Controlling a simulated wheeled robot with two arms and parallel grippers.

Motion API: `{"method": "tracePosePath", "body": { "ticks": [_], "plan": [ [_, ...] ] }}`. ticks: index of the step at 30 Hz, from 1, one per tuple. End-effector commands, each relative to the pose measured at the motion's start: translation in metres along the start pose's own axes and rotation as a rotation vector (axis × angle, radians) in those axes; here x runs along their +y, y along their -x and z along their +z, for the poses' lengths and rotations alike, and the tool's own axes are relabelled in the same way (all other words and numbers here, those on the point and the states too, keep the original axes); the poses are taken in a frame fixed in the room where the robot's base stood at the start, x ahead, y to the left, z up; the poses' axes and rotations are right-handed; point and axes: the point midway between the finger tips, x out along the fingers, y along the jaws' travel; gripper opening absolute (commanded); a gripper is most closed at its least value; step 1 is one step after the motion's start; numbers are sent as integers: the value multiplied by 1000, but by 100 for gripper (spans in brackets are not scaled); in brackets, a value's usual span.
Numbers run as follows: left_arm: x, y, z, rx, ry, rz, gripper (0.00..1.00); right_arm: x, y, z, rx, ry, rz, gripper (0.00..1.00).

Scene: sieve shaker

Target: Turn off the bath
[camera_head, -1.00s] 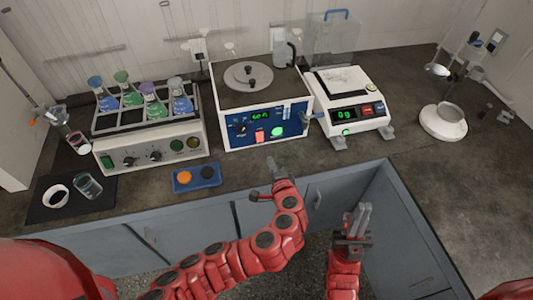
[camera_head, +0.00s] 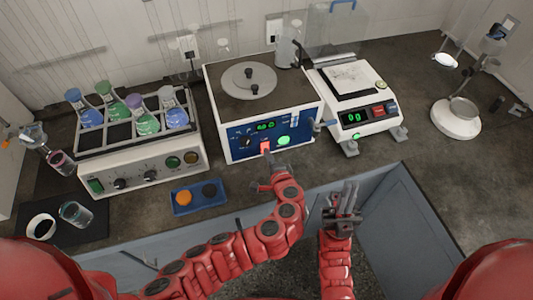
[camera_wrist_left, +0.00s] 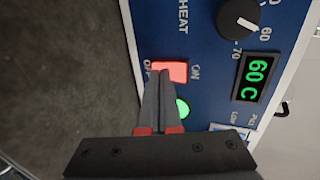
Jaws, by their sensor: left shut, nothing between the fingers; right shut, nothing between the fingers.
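The water bath (camera_head: 275,100) is a white box with a grey top, round lid and blue front panel. Its red rocker switch (camera_head: 265,146) is lit, between OFF and ON marks in the left wrist view (camera_wrist_left: 176,70). A green lamp (camera_wrist_left: 182,108) glows beside it, and the display (camera_wrist_left: 257,77) reads 60 C. My left gripper (camera_head: 267,156) is shut and empty, its fingertips at the switch's lower edge; in the left wrist view they overlap its edge, and I cannot tell if they touch. My right gripper (camera_head: 350,192) is shut and empty, in front of the bench.
A shaker with several colored flasks (camera_head: 140,165) stands left of the bath. A balance (camera_head: 355,105) stands close on its right. A blue tray with orange and dark buttons (camera_head: 197,196) lies near the bench's front edge. A white round-based stand (camera_head: 456,122) is further right.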

Motion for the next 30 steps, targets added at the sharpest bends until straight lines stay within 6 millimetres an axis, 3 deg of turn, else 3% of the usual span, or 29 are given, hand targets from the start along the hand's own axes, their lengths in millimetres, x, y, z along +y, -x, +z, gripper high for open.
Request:
{"method": "tracePosePath", "body": {
  "ticks": [8,18,20,30],
  "plan": [
    [4,-2,0,-1,0,-10,0,0,8,1,0,0,0,0],
    [16,-17,1,-3,-2,-155,0,-4,81,14,0,0,0,0],
    [3,-12,1,-3,-1,-161,0,-4,71,12,-1,0,0,0],
    [2,-11,4,-5,0,-160,0,-4,70,12,0,0,0,0]
  ]
}}
